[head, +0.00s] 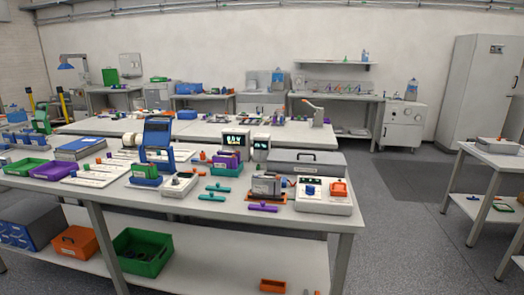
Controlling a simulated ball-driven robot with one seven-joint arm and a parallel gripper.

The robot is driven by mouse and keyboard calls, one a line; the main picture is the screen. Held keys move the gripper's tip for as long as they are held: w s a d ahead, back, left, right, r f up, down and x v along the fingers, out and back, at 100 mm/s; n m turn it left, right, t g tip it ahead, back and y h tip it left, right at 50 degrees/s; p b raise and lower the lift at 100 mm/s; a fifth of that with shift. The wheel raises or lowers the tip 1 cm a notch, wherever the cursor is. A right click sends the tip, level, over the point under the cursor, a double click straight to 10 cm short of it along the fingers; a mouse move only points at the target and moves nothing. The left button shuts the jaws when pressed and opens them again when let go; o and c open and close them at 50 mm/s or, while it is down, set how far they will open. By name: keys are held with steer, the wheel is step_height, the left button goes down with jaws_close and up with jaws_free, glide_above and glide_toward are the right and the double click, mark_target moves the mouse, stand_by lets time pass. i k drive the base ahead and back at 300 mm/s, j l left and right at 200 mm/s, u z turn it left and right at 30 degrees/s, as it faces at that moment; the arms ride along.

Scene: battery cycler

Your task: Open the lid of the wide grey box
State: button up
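A wide, low grey box (306,169) sits at the back right of the near workbench, with a dark handle on its top or front. Its lid looks shut. The instruments in front hide part of its lower side. My gripper is not in view, so its state does not show.
The near workbench (335,222) is crowded. A white unit with blue and orange parts (323,197) and a grey device (266,186) stand before the box; two small display units (236,143) stand left of it. Open floor (400,240) lies to the right, before another bench (493,155).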

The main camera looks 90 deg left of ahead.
mark_target(277, 155)
steer(key=u, duration=2.05)
